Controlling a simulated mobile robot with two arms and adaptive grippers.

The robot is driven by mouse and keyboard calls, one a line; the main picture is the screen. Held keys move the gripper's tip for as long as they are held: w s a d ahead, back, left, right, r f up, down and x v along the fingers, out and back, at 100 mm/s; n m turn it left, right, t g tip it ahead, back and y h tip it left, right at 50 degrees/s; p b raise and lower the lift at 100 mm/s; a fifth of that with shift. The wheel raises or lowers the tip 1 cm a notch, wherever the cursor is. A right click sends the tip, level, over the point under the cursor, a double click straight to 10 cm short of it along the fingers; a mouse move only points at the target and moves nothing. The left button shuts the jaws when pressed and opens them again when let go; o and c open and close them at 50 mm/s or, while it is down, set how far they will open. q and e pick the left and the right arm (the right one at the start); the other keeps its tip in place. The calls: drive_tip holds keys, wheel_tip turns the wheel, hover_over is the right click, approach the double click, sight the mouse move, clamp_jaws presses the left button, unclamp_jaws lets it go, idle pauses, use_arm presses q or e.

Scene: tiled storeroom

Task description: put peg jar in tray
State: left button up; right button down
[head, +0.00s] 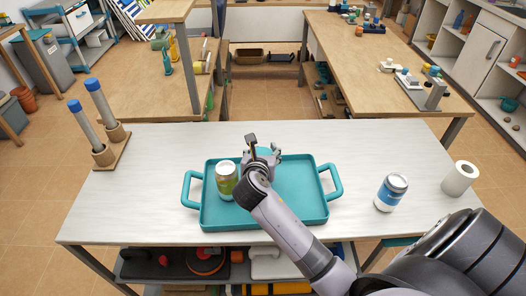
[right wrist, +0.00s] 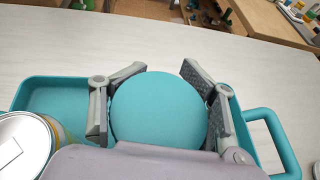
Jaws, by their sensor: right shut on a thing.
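The teal tray (head: 305,215), with a handle at each side, lies on the white table. A can with a yellow-green label (head: 226,182) stands upright in the tray, just left of my gripper. My left gripper is not in view.
A blue and white can (head: 391,193) and a white paper roll (head: 460,178) stand on the table at the right. A wooden stand with two blue-capped tubes (head: 96,125) is at the left. The tray's right half is empty.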

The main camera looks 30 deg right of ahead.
drive_tip(key=c, duration=0.6)
unclamp_jaws()
drive_tip(key=shift+o, duration=0.2)
drive_tip(key=shift+s+a+r, duration=0.2)
drive_tip(key=shift+s+a, duration=0.05)
drive_tip(key=v, duration=1.1)
drive_tip(key=shift+s+p, duration=0.2)
drive_tip(key=shift+p, duration=0.1)
drive_tip(key=shift+a, duration=0.1)
